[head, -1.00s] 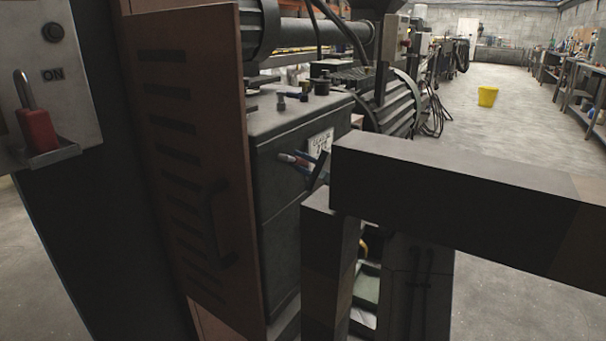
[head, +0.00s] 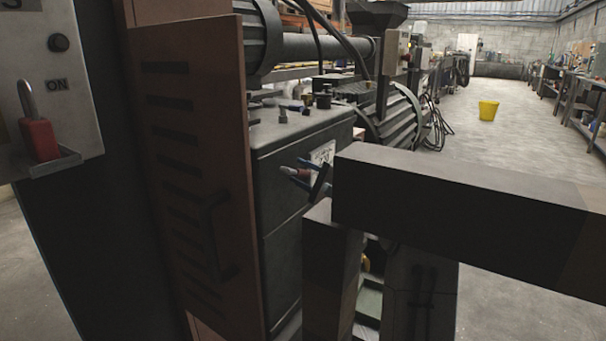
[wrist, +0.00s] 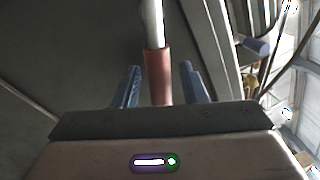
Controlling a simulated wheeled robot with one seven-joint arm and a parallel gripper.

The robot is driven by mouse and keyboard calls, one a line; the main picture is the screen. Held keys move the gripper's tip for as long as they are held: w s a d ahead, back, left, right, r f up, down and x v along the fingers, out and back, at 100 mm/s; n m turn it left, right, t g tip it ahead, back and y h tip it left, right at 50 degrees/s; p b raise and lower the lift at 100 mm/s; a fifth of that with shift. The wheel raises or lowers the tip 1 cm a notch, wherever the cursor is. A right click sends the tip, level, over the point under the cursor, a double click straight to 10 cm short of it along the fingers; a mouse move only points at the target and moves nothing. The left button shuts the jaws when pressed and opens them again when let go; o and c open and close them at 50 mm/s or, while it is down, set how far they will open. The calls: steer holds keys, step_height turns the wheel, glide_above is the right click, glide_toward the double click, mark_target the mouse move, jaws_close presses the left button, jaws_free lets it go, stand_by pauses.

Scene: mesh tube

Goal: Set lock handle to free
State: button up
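The handle, a pale metal rod (wrist: 152,22) with a red grip (wrist: 158,75), shows in the wrist view. It runs down from the top edge to between my gripper's two blue fingers. My gripper (wrist: 161,84) is open, with visible gaps between the grip and both fingers. The grip's lower end is hidden behind the gripper body.
A brown slotted door panel (head: 195,170) stands open left of the cabinet. A red padlock (head: 40,135) sits on a control box at far left. The floor toward the yellow bucket (head: 488,110) is clear.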

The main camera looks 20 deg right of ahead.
steer(key=p+v, duration=0.3)
steer(key=v, duration=1)
steer(key=shift+s+d, duration=0.25)
steer(key=shift+d, duration=0.05)
steer(key=shift+f, duration=0.1)
